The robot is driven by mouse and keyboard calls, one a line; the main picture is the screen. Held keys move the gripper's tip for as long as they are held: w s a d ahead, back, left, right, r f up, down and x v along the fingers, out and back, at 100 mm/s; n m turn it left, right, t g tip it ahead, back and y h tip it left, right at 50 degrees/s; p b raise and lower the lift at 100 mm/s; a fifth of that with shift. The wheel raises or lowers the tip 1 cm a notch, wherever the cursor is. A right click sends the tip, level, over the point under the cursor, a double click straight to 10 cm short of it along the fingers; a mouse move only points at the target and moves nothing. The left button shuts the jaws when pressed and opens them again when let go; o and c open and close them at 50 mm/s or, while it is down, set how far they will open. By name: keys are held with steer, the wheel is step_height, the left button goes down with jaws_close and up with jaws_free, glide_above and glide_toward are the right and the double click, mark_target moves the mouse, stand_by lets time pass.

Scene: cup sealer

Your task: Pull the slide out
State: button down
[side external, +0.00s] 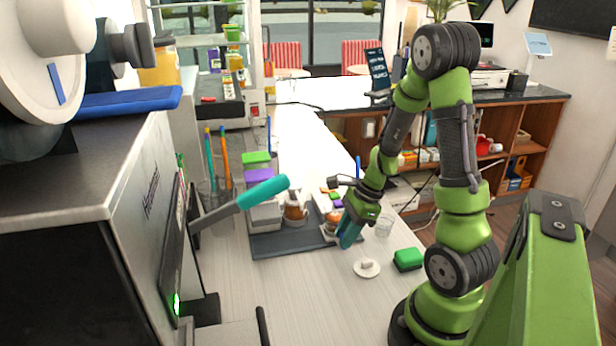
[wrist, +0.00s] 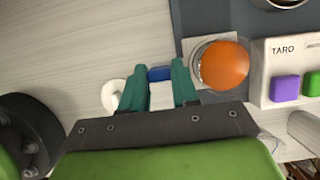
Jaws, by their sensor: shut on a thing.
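The cup sealer (side external: 120,190) is the large grey machine at the left of the side view, with a teal-gripped lever (side external: 262,192) sticking out. A grey slab (side external: 215,335) juts from its foot at the bottom edge; I cannot tell for sure whether this is the slide. My gripper (side external: 348,238) is well to the right of the machine, low over the counter at the dark mat's right edge. In the wrist view its teal fingers (wrist: 160,88) are shut on a small blue and white thing (wrist: 160,73), mostly hidden between them. I cannot tell what it is.
A dark mat (side external: 275,243) carries several dispensers, including an orange-topped one (wrist: 221,65) and a TARO box (wrist: 285,60). A white knobbed lid (side external: 367,268), a green block (side external: 408,259) and a clear cup (side external: 384,226) stand near my gripper. The front counter is clear.

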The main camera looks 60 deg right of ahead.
steer(key=shift+s+d, duration=0.3)
steer(key=shift+s, duration=0.05)
steer(key=shift+d, duration=0.1)
steer(key=c, duration=1.1)
jaws_free()
steer(key=shift+r, duration=0.15)
steer(key=v, duration=1.6)
steer(key=shift+s+r, duration=0.1)
steer(key=shift+r, duration=0.15)
